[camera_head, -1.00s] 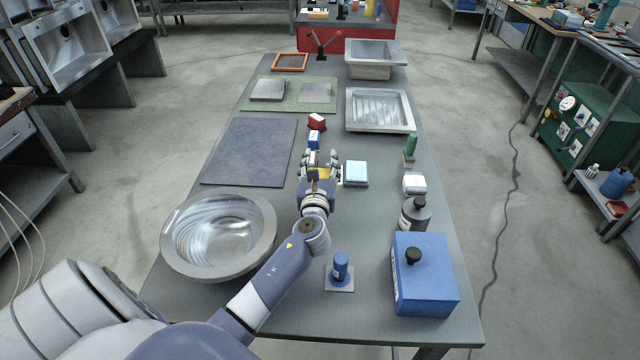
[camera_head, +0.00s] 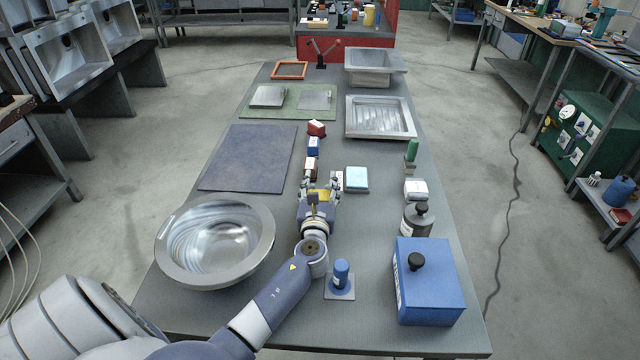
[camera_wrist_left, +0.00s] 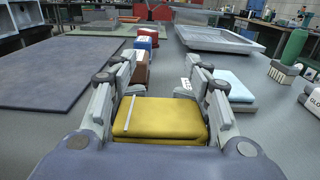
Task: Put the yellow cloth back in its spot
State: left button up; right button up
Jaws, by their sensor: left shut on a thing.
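The yellow cloth (camera_head: 319,194) is a folded, thick pad. My left gripper (camera_head: 320,184) is shut on it over the middle of the grey table. In the left wrist view the yellow cloth (camera_wrist_left: 160,118) lies between the two fingers, with a pale strip across its left part. I cannot tell whether it touches the table. My right gripper is not in view.
A light blue folded cloth (camera_head: 357,179) lies close right of the gripper. A dark mat (camera_head: 245,158) is at the left, a round metal basin (camera_head: 257,215) nearer. A blue box with a black knob (camera_head: 430,285), a dark bottle (camera_head: 417,219) and a blue-capped item (camera_head: 341,274) stand nearer right.

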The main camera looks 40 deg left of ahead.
pick_arm(q)
jog(key=o, duration=1.3)
jog(key=shift+f, duration=0.1)
jog(key=shift+o, duration=0.2)
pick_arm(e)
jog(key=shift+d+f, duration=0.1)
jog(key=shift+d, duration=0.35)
pick_arm(q)
jog(key=shift+r+p, duration=0.3)
jog(key=shift+r, duration=0.05)
jog(key=shift+r+p, duration=0.35)
jog(key=shift+r, duration=0.1)
jog(key=v, duration=0.7)
jog(key=b+v, duration=0.1)
jog(key=v, duration=0.3)
jog(key=shift+d+f, duration=0.15)
jog(key=shift+f, duration=0.15)
jog(key=shift+s+d, duration=0.25)
jog(key=shift+s, duration=0.2)
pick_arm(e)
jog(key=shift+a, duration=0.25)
pick_arm(q)
jog(key=shift+r, duration=0.2)
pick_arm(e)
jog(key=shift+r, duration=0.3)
